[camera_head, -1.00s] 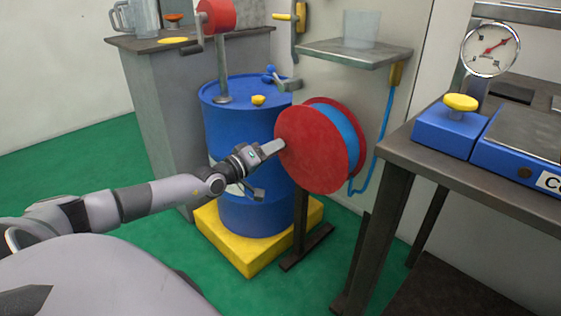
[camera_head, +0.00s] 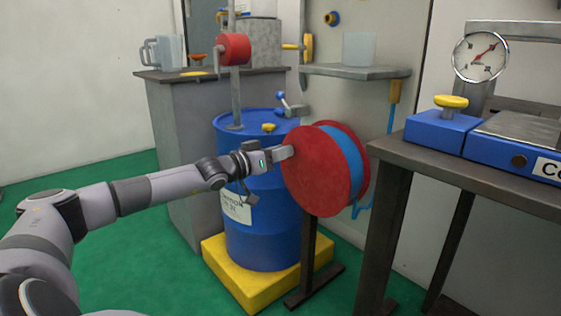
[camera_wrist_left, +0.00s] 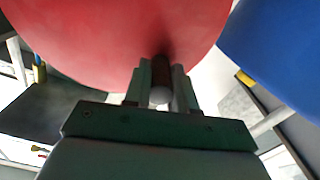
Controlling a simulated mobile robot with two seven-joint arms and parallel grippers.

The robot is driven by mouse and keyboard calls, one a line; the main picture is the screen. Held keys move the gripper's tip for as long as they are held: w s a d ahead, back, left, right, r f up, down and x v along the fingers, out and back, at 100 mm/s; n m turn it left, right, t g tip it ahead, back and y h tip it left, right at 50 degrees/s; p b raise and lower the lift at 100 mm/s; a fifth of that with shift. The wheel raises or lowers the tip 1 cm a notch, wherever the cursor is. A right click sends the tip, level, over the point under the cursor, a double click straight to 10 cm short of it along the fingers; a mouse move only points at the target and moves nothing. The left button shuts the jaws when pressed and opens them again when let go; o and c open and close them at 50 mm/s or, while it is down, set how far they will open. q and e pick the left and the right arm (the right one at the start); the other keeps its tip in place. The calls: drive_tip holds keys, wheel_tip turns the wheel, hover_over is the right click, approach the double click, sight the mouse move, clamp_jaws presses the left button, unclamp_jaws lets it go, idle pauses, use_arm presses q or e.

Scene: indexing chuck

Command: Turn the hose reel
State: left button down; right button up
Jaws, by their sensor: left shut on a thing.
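The hose reel has a red round disc (camera_head: 318,180) with blue hose (camera_head: 351,162) wound behind it, on a dark stand in front of the blue drum. My left gripper (camera_head: 287,152) is at the upper left part of the disc's face. In the left wrist view the red disc (camera_wrist_left: 110,35) fills the top, and my left gripper (camera_wrist_left: 160,85) is shut on a small dark handle (camera_wrist_left: 161,66) that stands out from it; its pale round end shows between the fingers. In the head view the fingers hide this handle. My right gripper is not in view.
A blue drum (camera_head: 255,210) stands on a yellow base (camera_head: 255,289) behind the reel. A dark workbench (camera_head: 470,178) with a gauge (camera_head: 480,56) and a blue scale is close on the right. A shelf (camera_head: 355,72) hangs above the reel.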

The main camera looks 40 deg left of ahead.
use_arm(q)
drive_tip(key=shift+r, duration=0.15)
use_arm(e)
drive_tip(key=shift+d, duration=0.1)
use_arm(q)
drive_tip(key=c, duration=0.9)
unclamp_jaws()
drive_tip(key=shift+s, duration=0.15)
drive_tip(key=shift+s+f+b, duration=0.2)
drive_tip(key=shift+s+b, duration=0.1)
drive_tip(key=shift+b, duration=0.05)
drive_tip(key=shift+s+a+b, duration=0.1)
drive_tip(key=shift+s+b, duration=0.2)
drive_tip(key=shift+s, duration=0.15)
drive_tip(key=shift+s+a+r+p, duration=0.1)
drive_tip(key=shift+s+p, duration=0.8)
drive_tip(key=shift+s, duration=0.45)
drive_tip(key=shift+s+r+p, duration=0.1)
drive_tip(key=shift+s+p, duration=0.75)
drive_tip(key=shift+s, duration=0.5)
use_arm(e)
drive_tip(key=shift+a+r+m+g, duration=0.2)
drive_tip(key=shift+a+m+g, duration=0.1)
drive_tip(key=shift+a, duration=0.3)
